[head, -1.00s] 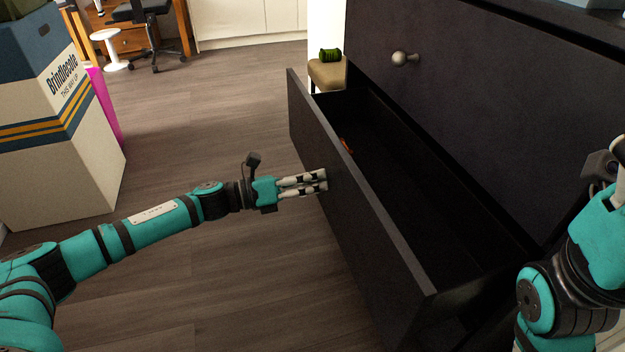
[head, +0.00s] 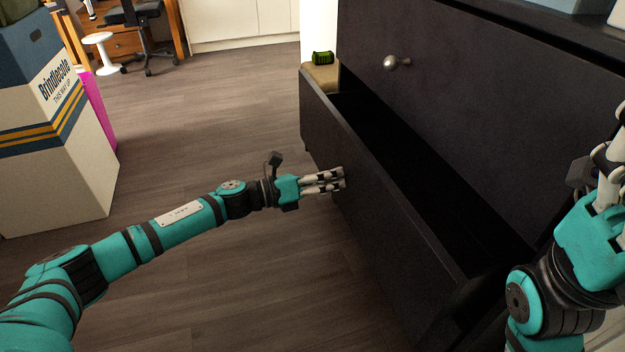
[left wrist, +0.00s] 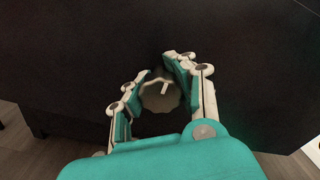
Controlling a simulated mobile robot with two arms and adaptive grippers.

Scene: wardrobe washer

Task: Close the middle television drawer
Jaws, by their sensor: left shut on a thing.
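The dark drawer (head: 385,200) stands partly open from the black cabinet, its inside dark and empty where I can see. My left gripper (head: 341,178) is at the drawer's outer front face. In the left wrist view, the left gripper (left wrist: 160,75) has its fingers around a pale round knob (left wrist: 161,97) on the dark drawer front and is shut on it. The knob is hidden behind the fingers in the head view. My right gripper (head: 611,160) is raised at the right edge, in front of the cabinet and partly cut off. Its opening is unclear.
A closed upper drawer (head: 480,90) with a round metal knob (head: 392,63) is above the open one. A beige stool (head: 322,77) with a green object (head: 322,57) stands behind the drawer's far end. Stacked boxes (head: 50,150) stand at left. The floor between is clear.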

